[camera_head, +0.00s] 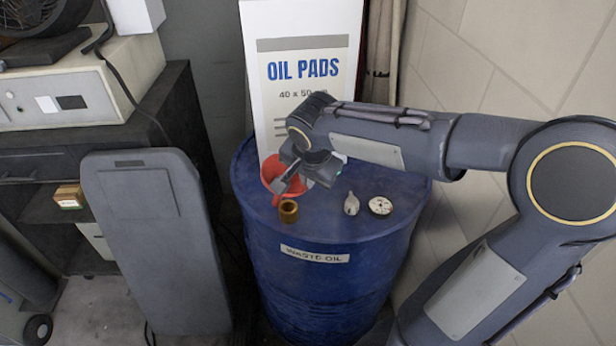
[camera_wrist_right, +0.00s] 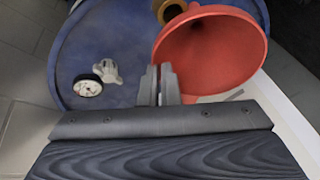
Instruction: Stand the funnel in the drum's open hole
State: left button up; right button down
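The red funnel (camera_head: 268,172) is over the left rear part of the blue drum (camera_head: 330,225), its wide mouth up and its narrow end low behind the brass collar (camera_head: 289,211). My right gripper (camera_head: 283,182) reaches in from the right and is closed on the funnel's rim. In the right wrist view the fingers (camera_wrist_right: 160,85) meet at the left edge of the funnel (camera_wrist_right: 215,50), and the brass collar (camera_wrist_right: 167,9) shows beyond it. The funnel's tip is hidden, so I cannot tell whether it touches the drum. My left gripper is out of view.
A small pale grey fitting (camera_head: 351,204) and a round white dial-like piece (camera_head: 380,205) lie on the drum top, right of the collar. A white oil pads box (camera_head: 300,75) stands behind. A grey panel (camera_head: 155,235) stands left of the drum.

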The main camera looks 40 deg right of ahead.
jog(key=c, duration=1.6)
grip_release()
jog(key=shift+s+d, duration=0.1)
jog(key=v, duration=0.7)
jog(key=shift+s+r, duration=0.1)
jog(key=shift+r, duration=0.25)
jog(key=s+a+f+n+y, duration=0.2)
jog(key=s+a+f+n, duration=0.1)
jog(key=s+n, duration=0.1)
jog(key=s+a+f+n+t+y, duration=0.1)
jog(key=s+a+f+n+y, duration=0.1)
jog(key=s, duration=0.4)
jog(key=s+a+f+n+y, duration=0.1)
jog(key=s+a+f+n, duration=0.3)
jog(key=n, duration=0.1)
jog(key=shift+s+f+n+t+y, duration=0.15)
jog(key=shift+s+n+t+y, duration=0.15)
jog(key=shift+s+y, duration=0.1)
